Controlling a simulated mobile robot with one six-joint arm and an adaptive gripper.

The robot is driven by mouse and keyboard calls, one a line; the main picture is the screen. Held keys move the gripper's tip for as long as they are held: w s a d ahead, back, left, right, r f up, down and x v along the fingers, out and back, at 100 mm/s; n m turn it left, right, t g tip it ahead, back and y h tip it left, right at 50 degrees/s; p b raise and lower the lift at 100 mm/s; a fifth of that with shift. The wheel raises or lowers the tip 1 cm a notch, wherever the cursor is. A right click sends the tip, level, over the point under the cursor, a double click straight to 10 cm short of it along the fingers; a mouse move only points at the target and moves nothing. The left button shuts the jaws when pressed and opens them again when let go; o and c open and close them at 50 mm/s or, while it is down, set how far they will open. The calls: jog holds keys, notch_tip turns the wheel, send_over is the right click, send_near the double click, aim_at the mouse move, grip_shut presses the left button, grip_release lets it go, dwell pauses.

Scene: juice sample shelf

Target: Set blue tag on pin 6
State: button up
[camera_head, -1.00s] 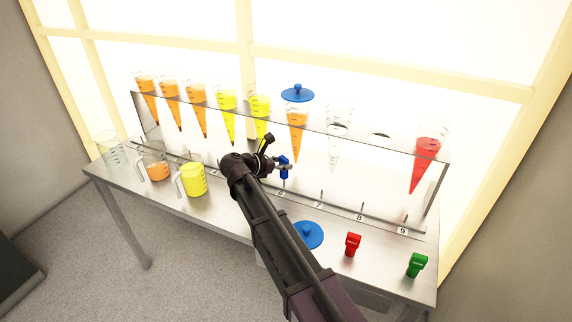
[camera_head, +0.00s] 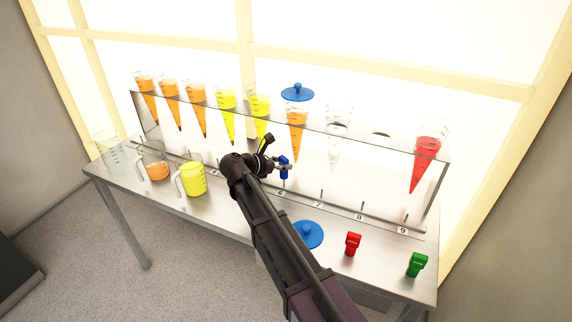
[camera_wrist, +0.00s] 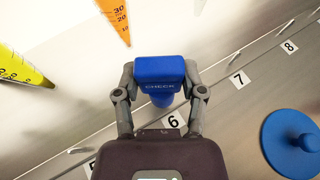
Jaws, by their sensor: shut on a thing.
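My gripper (camera_wrist: 160,90) is shut on the blue tag (camera_wrist: 159,69), one finger on each side, with "CHECK" lettered on it. In the head view the blue tag (camera_head: 284,167) is upright in my gripper (camera_head: 282,167), below the cone with orange juice and a blue lid. The number 6 label (camera_wrist: 173,121) shows just below the tag in the wrist view, and the label (camera_head: 281,193) also shows in the head view. Pin 6 itself is hidden behind the tag and gripper, so I cannot tell whether the tag touches it.
Pins 7 (camera_head: 321,196) and 8 (camera_head: 363,208) stand bare to the right. A blue lid (camera_head: 308,235), a red tag (camera_head: 353,244) and a green tag (camera_head: 417,264) are on the table front. A yellow juice jug (camera_head: 193,179) stands left of my arm. Cones hang in the clear rack above.

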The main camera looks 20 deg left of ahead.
jog(key=shift+f+b, duration=1.7)
jog(key=shift+f, duration=0.05)
dwell(1.2)
jog(key=o, duration=1.1)
jog(key=shift+r, duration=0.15)
